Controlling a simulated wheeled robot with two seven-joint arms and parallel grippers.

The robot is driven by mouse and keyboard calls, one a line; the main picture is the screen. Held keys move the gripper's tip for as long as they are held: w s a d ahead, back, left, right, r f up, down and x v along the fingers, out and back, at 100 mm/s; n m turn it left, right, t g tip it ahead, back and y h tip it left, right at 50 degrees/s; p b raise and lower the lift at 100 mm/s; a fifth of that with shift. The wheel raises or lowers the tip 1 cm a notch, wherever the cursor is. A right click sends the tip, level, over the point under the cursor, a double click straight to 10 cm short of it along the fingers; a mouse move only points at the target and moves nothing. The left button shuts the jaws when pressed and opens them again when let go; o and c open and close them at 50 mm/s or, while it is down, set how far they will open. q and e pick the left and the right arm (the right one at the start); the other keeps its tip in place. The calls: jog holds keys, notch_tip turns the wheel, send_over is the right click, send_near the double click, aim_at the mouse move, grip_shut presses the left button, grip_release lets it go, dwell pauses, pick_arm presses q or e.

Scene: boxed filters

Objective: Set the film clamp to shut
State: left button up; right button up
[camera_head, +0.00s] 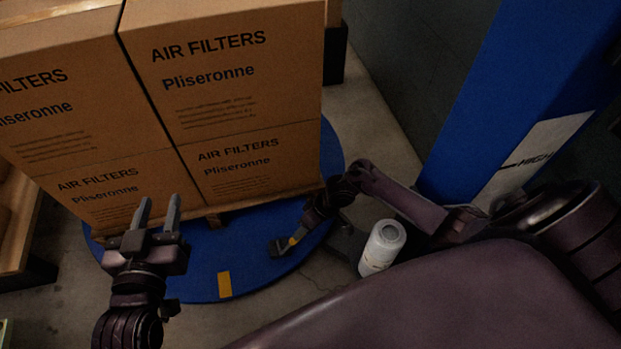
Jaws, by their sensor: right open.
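My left gripper (158,212) is at the lower left, in front of the stacked boxes. Its two fingers point up, with a gap and nothing between them. My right gripper (289,240) reaches down and left over the blue round turntable (196,290), close to its front right part. A small dark piece with a yellow mark shows at its tip. I cannot tell whether that piece is the film clamp or part of the gripper. The clamp's position cannot be made out.
Stacked air filter boxes (225,80) stand on a pallet on the turntable. A white film roll (382,247) stands to the right of the turntable. A blue column (500,90) rises at the right. A wooden rack edge (22,225) is at the left.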

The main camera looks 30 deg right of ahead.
pick_arm(q)
jog(key=s+f+g+y, duration=0.1)
jog(key=s+f+g, duration=0.1)
jog(key=f, duration=0.3)
jog(key=s+a+f+g+y+p, duration=0.1)
jog(key=s+f+g, duration=0.2)
jog(key=f, duration=0.3)
jog(key=shift+s+g, duration=0.3)
jog(key=shift+g, duration=0.1)
pick_arm(e)
jog(key=shift+v, duration=1.55)
